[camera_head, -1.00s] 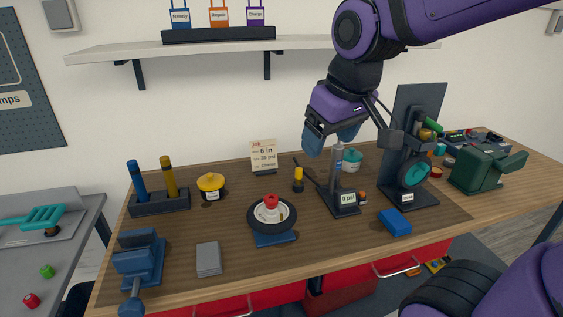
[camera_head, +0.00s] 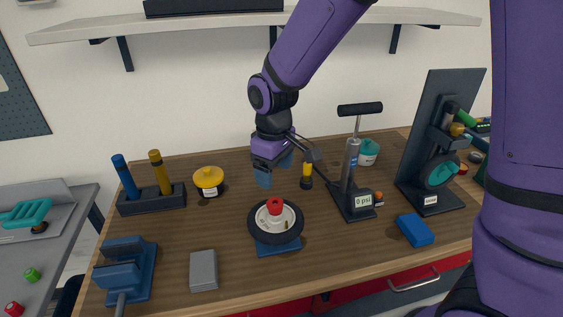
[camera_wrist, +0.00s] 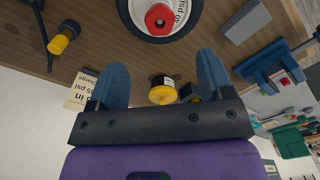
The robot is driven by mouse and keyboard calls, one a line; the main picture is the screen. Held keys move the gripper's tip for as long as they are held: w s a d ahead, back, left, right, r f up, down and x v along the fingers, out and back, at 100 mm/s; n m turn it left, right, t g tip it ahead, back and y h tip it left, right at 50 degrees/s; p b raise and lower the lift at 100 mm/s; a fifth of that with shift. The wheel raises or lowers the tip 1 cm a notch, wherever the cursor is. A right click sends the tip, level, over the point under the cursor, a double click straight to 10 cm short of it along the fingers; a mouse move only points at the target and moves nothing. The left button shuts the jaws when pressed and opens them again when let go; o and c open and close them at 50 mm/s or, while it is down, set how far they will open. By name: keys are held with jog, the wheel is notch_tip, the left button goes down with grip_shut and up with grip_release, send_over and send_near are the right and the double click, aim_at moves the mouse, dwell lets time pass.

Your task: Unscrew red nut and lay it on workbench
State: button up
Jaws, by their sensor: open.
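The red nut (camera_head: 275,204) sits on the white hub of a black-tyred wheel (camera_head: 256,233), which rests on a blue stand (camera_head: 278,249) on the wooden workbench (camera_head: 160,262). My gripper (camera_head: 274,175) is above the bench, just behind the wheel in the head view, empty and apart from the nut. In the wrist view its two blue fingers (camera_wrist: 162,80) are spread wide. The red nut (camera_wrist: 158,19) shows there beyond the fingertips, near the top edge, on the wheel's white hub.
A pump (camera_head: 352,175) and a yellow-topped black object (camera_head: 307,177) stand right of the wheel. A yellow-lidded pot (camera_head: 208,181) is behind left. A grey block (camera_head: 203,270), a blue vise (camera_head: 124,270) and a blue block (camera_head: 415,230) lie nearer the front. Bare bench lies left of the wheel.

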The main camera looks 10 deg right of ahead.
aim_at(275, 204)
notch_tip(275, 204, down, 11)
jog(key=shift+r, duration=0.1)
dwell(0.5)
jog(key=c, duration=1)
jog(key=n, duration=1)
jog(key=shift+n, duration=0.4)
jog(key=n, duration=0.4)
jog(key=shift+n, duration=0.4)
jog(key=n, duration=0.6)
jog(key=o, duration=1)
